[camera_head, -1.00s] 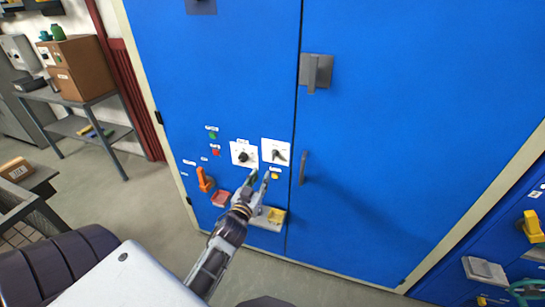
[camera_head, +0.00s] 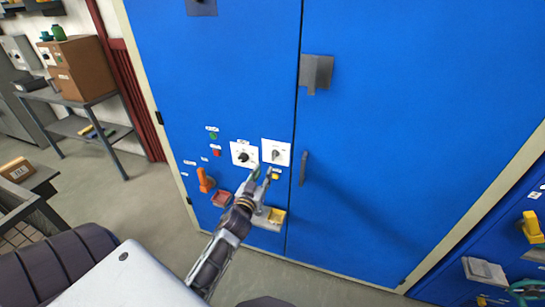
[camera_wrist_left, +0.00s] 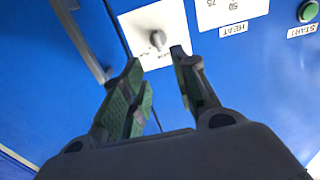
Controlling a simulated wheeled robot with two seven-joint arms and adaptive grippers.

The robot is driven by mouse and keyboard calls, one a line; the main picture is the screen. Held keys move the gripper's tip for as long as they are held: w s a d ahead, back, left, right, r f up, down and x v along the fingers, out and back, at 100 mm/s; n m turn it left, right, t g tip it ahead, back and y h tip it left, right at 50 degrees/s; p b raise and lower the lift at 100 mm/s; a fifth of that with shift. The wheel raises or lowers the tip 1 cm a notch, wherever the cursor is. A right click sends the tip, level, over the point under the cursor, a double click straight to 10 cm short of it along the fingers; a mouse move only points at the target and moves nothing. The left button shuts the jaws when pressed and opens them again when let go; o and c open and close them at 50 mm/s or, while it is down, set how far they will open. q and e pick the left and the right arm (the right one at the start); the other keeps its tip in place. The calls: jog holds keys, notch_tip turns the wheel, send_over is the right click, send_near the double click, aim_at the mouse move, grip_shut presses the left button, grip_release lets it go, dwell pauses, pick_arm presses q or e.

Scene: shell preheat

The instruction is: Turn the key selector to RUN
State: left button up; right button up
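The key selector (camera_head: 276,154) is a small grey handle on a white plate on the blue cabinet door, right of the dial plate. In the head view its handle looks nearly upright. The left wrist view shows the selector handle (camera_wrist_left: 157,40) beyond the fingertips; the small labels on its plate are too blurred to read. My left gripper (camera_head: 262,173) is just below the plate. In the left wrist view its green-padded fingers (camera_wrist_left: 158,85) are apart with nothing between them. They look clear of the handle. My right gripper is not in view.
The HEAT dial plate (camera_head: 243,154) is left of the selector. Green (camera_head: 213,135) and red (camera_head: 216,153) buttons, an orange handle (camera_head: 205,181) and a yellow button (camera_head: 275,176) are nearby. A door handle (camera_head: 304,168) sticks out to the right.

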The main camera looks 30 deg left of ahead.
aim_at(273, 156)
pick_arm(q)
jog(key=shift+p+x, duration=0.65)
jog(key=shift+x, duration=4.95)
grip_shut()
